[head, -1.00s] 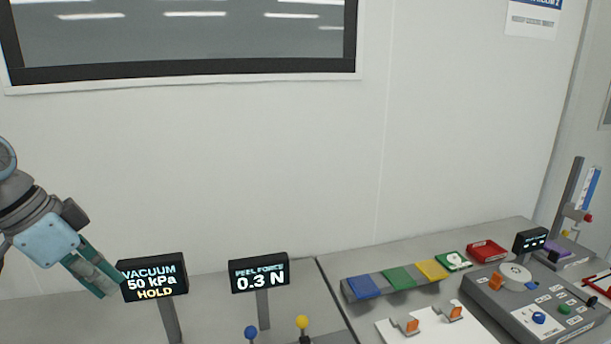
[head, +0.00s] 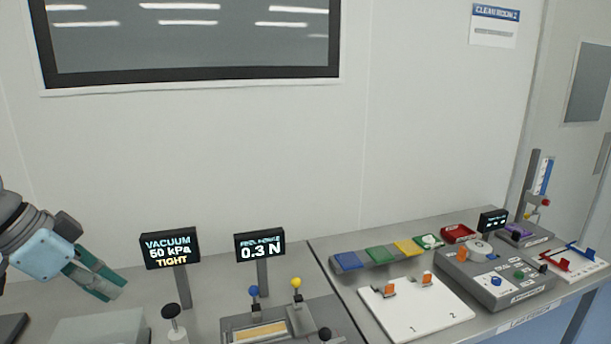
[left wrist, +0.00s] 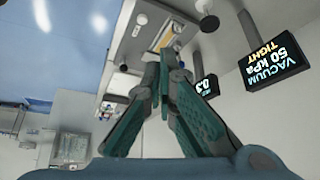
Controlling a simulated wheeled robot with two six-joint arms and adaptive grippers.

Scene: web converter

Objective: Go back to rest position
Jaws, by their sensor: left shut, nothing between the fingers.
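My left gripper (head: 112,286) is at the left of the head view, above the left part of the bench, its teal fingers pointing down to the right. It is shut and empty. In the left wrist view its fingertips (left wrist: 168,62) come together with nothing between them. It is apart from the vacuum display (head: 170,248), which stands to its right and reads 50 kPa TIGHT. My right gripper is in neither view.
The peel force display (head: 260,246) reads 0.3 N. A fixture with a blue knob (head: 253,291) and a yellow knob (head: 296,283) stands before it. A black-knobbed post (head: 171,311) is near the gripper. A white board (head: 416,312) and control box (head: 495,276) are farther right.

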